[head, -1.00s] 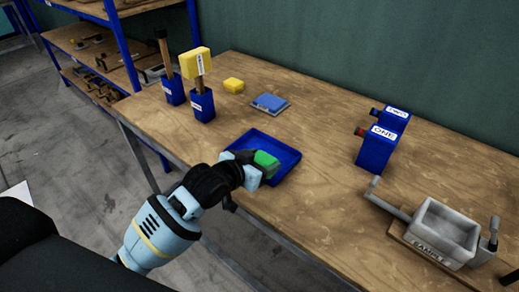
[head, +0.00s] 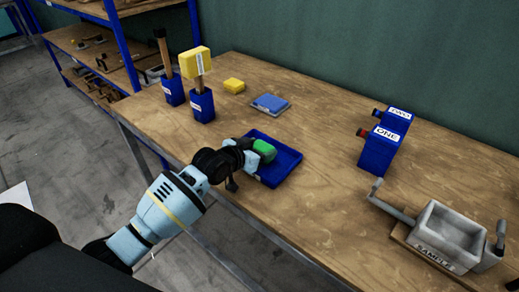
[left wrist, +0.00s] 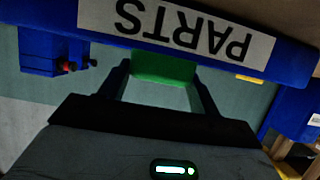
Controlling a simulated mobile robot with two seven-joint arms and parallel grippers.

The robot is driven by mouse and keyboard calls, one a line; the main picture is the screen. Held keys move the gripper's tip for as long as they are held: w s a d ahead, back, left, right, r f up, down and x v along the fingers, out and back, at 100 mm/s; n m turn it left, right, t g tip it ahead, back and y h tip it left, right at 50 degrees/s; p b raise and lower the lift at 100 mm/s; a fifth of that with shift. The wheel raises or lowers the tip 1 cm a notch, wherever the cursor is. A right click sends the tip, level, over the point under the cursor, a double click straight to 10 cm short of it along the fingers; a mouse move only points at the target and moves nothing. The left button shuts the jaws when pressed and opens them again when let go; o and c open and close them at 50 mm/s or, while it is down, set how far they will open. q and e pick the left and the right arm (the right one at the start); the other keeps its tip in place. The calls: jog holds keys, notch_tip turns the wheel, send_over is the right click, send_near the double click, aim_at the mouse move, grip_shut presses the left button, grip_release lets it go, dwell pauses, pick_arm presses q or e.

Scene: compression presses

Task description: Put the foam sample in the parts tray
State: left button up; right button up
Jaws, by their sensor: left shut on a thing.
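The foam sample is a green block (head: 264,150) held in my left gripper (head: 256,151). The gripper is shut on it. In the head view the foam lies over the left part of the blue parts tray (head: 287,172). In the left wrist view, which is upside down, the foam (left wrist: 165,66) sits between the two fingers, partly hidden behind the tray's front wall with its PARTS label (left wrist: 195,27). I cannot tell whether the foam touches the tray floor. My right gripper is not in view.
Blue boxes marked ONE (head: 379,150) and TWO (head: 398,121) and a grey SAMPLE vessel (head: 447,233) stand to the right.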

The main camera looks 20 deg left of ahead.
pick_arm(q)
jog(key=shift+f, duration=0.35)
jog(key=o, duration=1)
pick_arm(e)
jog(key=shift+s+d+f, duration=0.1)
pick_arm(q)
jog(key=shift+r, duration=0.2)
jog(key=shift+s+r, duration=0.1)
jog(key=shift+s, duration=0.15)
jog(key=p+v, duration=0.1)
jog(key=v, duration=1)
jog(key=shift+s+a+r, duration=0.1)
jog(key=shift+s+a, duration=0.05)
jog(key=shift+s, duration=0.05)
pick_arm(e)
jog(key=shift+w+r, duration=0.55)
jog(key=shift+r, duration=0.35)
